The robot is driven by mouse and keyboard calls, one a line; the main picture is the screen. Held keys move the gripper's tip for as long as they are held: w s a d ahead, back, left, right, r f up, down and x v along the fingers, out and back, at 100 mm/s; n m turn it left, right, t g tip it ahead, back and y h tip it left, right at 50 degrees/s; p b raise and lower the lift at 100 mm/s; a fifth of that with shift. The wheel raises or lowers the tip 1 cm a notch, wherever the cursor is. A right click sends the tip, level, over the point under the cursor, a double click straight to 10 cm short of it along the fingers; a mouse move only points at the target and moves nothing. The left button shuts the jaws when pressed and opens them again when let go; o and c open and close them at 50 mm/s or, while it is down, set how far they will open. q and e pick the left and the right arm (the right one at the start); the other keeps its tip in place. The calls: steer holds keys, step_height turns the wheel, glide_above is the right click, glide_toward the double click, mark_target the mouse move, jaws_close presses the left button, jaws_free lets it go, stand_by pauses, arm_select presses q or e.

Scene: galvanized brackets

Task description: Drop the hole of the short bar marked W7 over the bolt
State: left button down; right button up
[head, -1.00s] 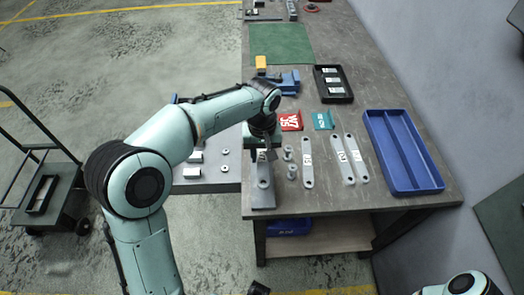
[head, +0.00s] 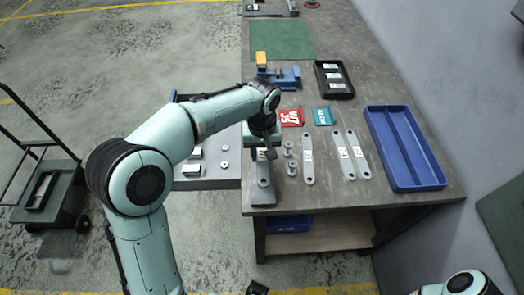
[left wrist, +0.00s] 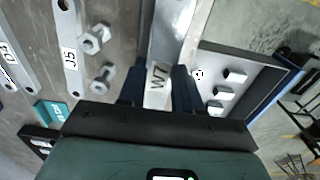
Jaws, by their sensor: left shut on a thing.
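My left gripper (head: 265,148) is shut on the short bar marked W7, which shows in the left wrist view (left wrist: 158,75) between the two dark fingers. The bar points away from the gripper, toward the front edge of the bench. In the head view, the bar is over a grey block (head: 262,199) at the bench's front left corner. The bolt cannot be made out under the bar, and I cannot tell whether the bar touches the block. My right gripper is out of view.
Loose bolts (head: 291,168) stand just right of the block, then a bar marked J5 (head: 308,172) and two more bars. A blue tray (head: 374,120) is at the right. Red (head: 291,117) and teal (head: 324,117) cards, a black tray (head: 349,92) and a blue vice (head: 288,75) are behind.

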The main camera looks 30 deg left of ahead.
arm_select(q)
steer(key=shift+f+b, duration=1.75)
steer(key=shift+f, duration=1.1)
steer(key=c, duration=0.7)
jaws_free()
steer(key=shift+r, duration=0.1)
step_height(320, 180, up, 13)
steer(key=p, duration=0.2)
steer(key=shift+r+p, duration=0.15)
steer(key=shift+p, duration=0.15)
